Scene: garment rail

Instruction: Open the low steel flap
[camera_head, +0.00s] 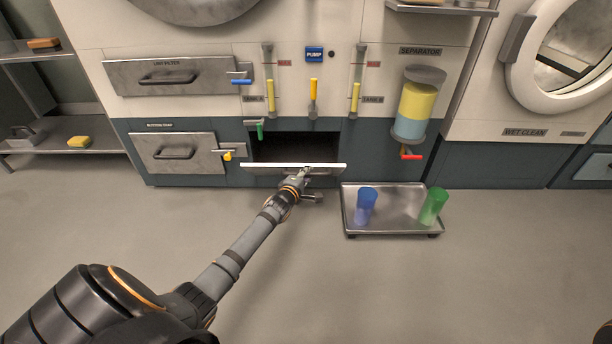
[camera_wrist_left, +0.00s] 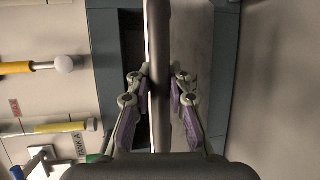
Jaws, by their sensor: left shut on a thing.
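The low steel flap (camera_head: 262,171) is on the front of the machine, below a dark opening (camera_head: 295,147). Its bright top edge stands out from the front, so it is tilted partly open. My left gripper (camera_head: 304,175) is at the middle of the flap. In the left wrist view the flap's steel face (camera_wrist_left: 196,35) runs up the picture, and my left gripper (camera_wrist_left: 160,92) is shut on a bar-like part of it, with a purple pad on each side. I cannot tell whether this is a handle or the edge. My right gripper is not in view.
A steel tray (camera_head: 390,231) with a blue cup (camera_head: 366,204) and a green cup (camera_head: 433,206) stands on the floor right of the flap. A green-handled valve (camera_head: 259,130) is at the opening's upper left.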

